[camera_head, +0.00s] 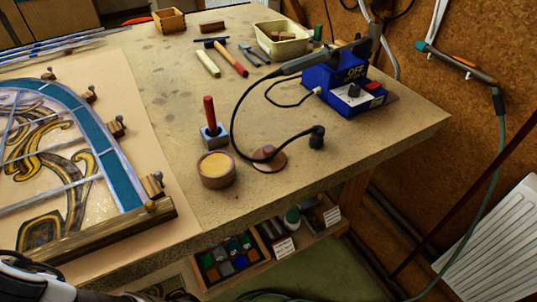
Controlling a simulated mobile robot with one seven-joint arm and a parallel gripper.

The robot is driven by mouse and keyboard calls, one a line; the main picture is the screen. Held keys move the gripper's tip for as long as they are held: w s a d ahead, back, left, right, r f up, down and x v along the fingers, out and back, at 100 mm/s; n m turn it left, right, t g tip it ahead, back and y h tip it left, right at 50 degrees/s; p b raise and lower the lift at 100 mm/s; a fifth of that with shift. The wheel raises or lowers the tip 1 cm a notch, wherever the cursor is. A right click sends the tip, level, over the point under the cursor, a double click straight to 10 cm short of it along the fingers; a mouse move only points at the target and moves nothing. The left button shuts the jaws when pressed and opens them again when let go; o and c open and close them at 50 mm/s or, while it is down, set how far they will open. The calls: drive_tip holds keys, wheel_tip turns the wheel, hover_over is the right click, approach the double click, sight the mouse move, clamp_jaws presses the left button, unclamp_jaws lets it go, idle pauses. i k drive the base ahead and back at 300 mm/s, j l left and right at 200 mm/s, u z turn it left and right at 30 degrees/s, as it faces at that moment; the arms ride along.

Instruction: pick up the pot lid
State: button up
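The pot lid looks to be the flat round brown disc (270,163) lying on the workbench (330,170) near its front edge. A black cable (240,105) curves down in front of or over the disc's upper part, so I cannot tell whether they touch. Just left of the disc, and apart from it, stands a small round brown pot (216,180), open, with yellowish contents. Part of my arm shows at the bottom left corner, well away from the disc. My gripper's fingertips are not in view.
A red-handled tool in a block (212,135) stands behind the pot. A blue soldering station (350,90) stands at the back right, its cable ending near a black piece (317,138). A leaded panel (70,150) covers the left. The bench's right front is clear.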

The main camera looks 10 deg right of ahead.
sight(277, 163)
drive_tip(key=k+j+z, duration=0.4)
drive_tip(key=j, duration=0.3)
drive_tip(key=k+j+z, duration=0.4)
drive_tip(key=j, duration=0.25)
drive_tip(key=k+j+z, duration=0.4)
drive_tip(key=j, duration=0.15)
drive_tip(key=i+j+z, duration=0.15)
drive_tip(key=i+j, duration=0.3)
drive_tip(key=i, duration=0.35)
drive_tip(key=i+j, duration=0.15)
drive_tip(key=i, duration=0.35)
